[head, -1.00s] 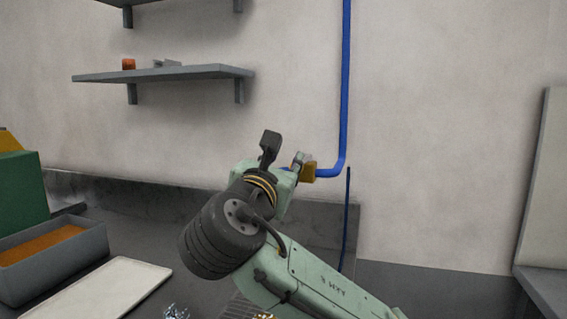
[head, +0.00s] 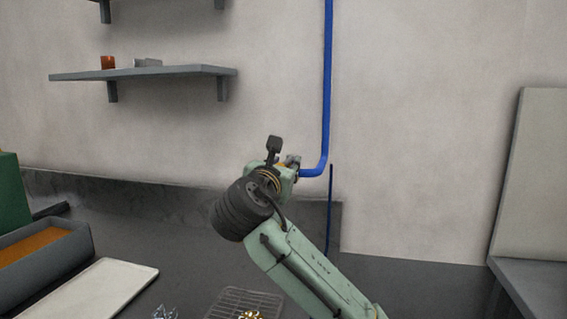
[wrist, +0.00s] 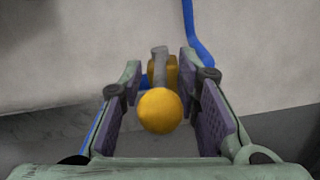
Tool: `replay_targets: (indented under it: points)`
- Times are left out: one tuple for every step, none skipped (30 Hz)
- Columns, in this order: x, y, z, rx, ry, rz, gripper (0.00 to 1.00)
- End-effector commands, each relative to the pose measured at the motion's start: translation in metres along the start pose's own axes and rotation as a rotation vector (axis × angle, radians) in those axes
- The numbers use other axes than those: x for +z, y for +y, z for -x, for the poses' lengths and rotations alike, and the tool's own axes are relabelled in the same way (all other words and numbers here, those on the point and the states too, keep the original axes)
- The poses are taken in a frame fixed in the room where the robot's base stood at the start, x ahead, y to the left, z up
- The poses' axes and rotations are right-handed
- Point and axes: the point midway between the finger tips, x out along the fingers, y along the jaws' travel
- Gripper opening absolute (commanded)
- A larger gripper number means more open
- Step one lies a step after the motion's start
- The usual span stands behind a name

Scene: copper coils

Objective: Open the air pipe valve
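The air pipe valve has an orange-yellow body (wrist: 162,70), a grey lever and a round yellow knob (wrist: 160,110) on the lever's near end. It sits at the lower end of the blue pipe (head: 326,90) on the wall. In the head view my arm and gripper mostly hide it. My gripper (wrist: 161,88) is open, with one purple-padded finger on each side of the knob and lever. I see gaps between the pads and the knob. In the head view my gripper (head: 292,166) is up against the pipe's bend.
A thin dark blue line (head: 330,210) runs down the wall below the bend. A grey shelf (head: 150,72) hangs at upper left. A white tray (head: 95,290), a grey bin (head: 45,255) and a wire rack (head: 225,303) are on the dark counter. A pale panel (head: 535,170) stands at right.

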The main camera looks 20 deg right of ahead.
Motion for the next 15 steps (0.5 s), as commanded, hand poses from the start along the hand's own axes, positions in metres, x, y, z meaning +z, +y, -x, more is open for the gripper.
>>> replay_targets:
  points:
    - [-0.0002,0.0000,-0.0006,0.000,0.000,0.000,0.30]
    - [-0.0003,0.0000,-0.0006,0.000,0.000,0.000,0.30]
    - [-0.0004,0.0000,-0.0005,0.000,0.000,0.000,0.30]
    - [-0.0003,-0.0001,-0.0004,0.000,0.000,0.000,0.30]
    - [-0.0003,0.0000,-0.0004,0.000,0.000,0.000,0.30]
    - [-0.0003,0.0000,-0.0003,0.000,0.000,0.000,0.30]
    - [-0.0002,0.0000,-0.0003,0.000,0.000,0.000,0.28]
    - [-0.0002,0.0000,-0.0002,0.000,0.000,0.000,0.27]
    - [-0.0001,0.0000,-0.0002,0.000,0.000,0.000,0.24]
    - [-0.0001,0.0000,-0.0002,0.000,0.000,0.000,0.22]
    - [-0.0001,-0.0001,-0.0002,0.000,0.000,0.000,0.20]
    - [-0.0001,-0.0001,-0.0001,0.000,-0.001,0.000,0.17]
    - [-0.0001,-0.0001,-0.0001,0.000,0.000,0.000,0.15]
    - [0.0000,-0.0001,-0.0001,0.000,-0.001,0.000,0.13]
    - [0.0000,-0.0001,-0.0001,0.000,-0.001,0.000,0.10]
